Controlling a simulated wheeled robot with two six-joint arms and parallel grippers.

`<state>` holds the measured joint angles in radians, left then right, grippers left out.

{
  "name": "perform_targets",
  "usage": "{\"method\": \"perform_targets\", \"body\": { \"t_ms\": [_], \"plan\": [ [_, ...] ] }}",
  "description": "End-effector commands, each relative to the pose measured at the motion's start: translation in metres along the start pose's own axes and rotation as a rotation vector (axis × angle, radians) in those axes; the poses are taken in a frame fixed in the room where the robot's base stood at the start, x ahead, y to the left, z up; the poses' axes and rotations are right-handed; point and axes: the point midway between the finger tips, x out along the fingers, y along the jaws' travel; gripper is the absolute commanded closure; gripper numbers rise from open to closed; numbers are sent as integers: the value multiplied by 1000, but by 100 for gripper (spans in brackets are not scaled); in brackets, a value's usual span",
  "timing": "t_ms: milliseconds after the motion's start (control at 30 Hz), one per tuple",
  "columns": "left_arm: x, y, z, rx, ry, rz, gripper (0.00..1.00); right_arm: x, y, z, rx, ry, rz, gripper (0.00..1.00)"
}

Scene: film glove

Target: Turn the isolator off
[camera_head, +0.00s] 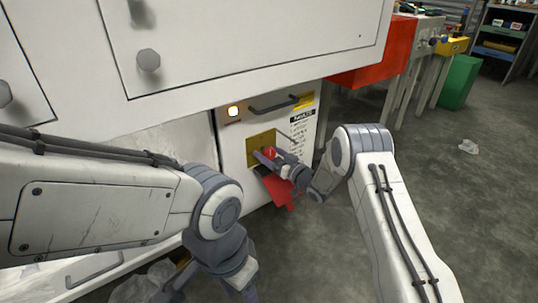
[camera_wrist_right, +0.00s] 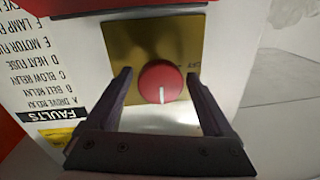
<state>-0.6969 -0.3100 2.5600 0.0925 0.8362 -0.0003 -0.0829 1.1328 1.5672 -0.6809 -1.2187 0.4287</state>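The isolator is a round red knob (camera_wrist_right: 160,84) with a white pointer line, on a brass-yellow plate (camera_wrist_right: 115,40). In the wrist view, which shows the panel upside down, the line points down the picture; small lettering, seemingly OFF, is right of the knob. In the head view the knob (camera_head: 270,152) is partly hidden by my right gripper (camera_head: 264,156). In the wrist view the fingers of my right gripper (camera_wrist_right: 160,76) stand apart on either side of the knob, with visible gaps. My left gripper (camera_head: 175,288) hangs low at the bottom left, its fingers unclear.
The white panel (camera_head: 232,150) carries a lit lamp (camera_head: 233,111), a dark handle (camera_head: 275,104) and a FAULTS list (camera_head: 299,130). A red piece (camera_head: 279,190) juts out below the plate. A white cabinet (camera_head: 240,50) overhangs above. Floor at right is mostly clear.

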Motion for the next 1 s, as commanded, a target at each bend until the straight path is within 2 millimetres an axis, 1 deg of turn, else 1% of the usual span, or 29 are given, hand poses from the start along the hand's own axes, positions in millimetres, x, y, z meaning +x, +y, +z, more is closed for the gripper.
{"method": "perform_targets", "body": {
  "t_ms": [33, 67, 100, 167, 200, 433, 567, 767, 1000],
  "plan": [
    [0, 0, 0, 0, 0, 0, 50, 0, 0, 0, 0, 0, 0, 36],
    [0, 0, 0, 0, 0, 0, 50, 0, 0, 0, 0, 0, 0, 48],
    [0, 0, 0, 0, 0, 0, 50, 0, 0, 0, 0, 0, 0, 63],
    [0, 0, 0, 0, 0, 0, 50, 0, 0, 0, 0, 0, 0, 86],
    [0, 0, 0, 0, 0, 0, 50, 0, 0, 0, 0, 0, 0, 95],
    [-1, 0, 0, 0, 0, 0, 50, 0, 0, 0, -18, -2, -1, 94],
    [-4, 0, 0, 0, 0, 0, 50, -1, 0, -1, -63, -6, 0, 94],
    [-10, 1, -1, 0, 0, 0, 50, -1, -1, -2, -192, -17, 1, 94],
    [-19, 1, -1, 0, 0, 0, 50, 0, -2, -1, -411, -36, 4, 94]
  ]
}}
